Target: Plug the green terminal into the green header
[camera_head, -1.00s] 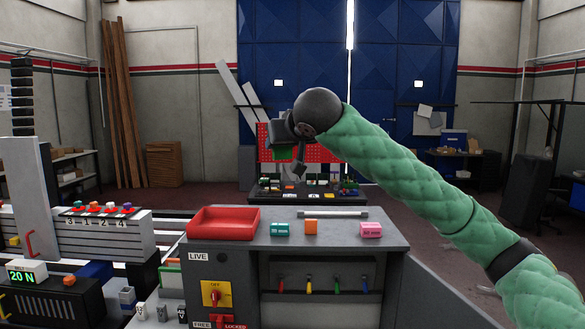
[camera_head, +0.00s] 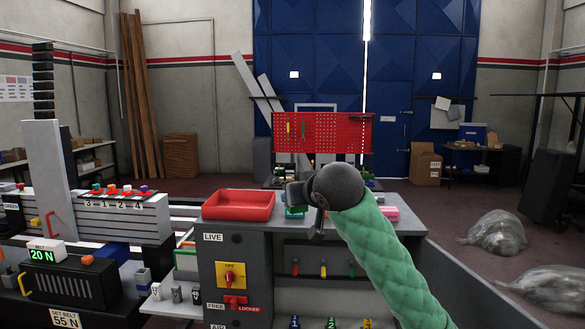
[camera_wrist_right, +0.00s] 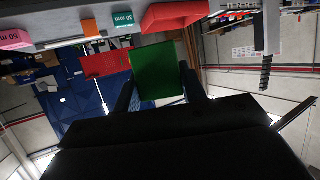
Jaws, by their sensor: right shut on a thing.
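The green terminal (camera_wrist_right: 158,72) shows as a flat green block between the two dark fingers of my right gripper (camera_wrist_right: 158,92) in the right wrist view. The gripper is shut on it. In the head view my right gripper (camera_head: 303,196) is over the top of the grey cabinet, seen mostly from behind, and the terminal is hard to make out there. I cannot pick out the green header in either view. My left gripper is in neither view.
A red tray (camera_head: 238,205) sits on the grey cabinet, left of my right gripper. A pink block (camera_head: 391,213) lies to the right of it. A yellow-and-red switch (camera_head: 231,275) is on the cabinet front. A rack with numbered posts (camera_head: 115,203) stands at the left.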

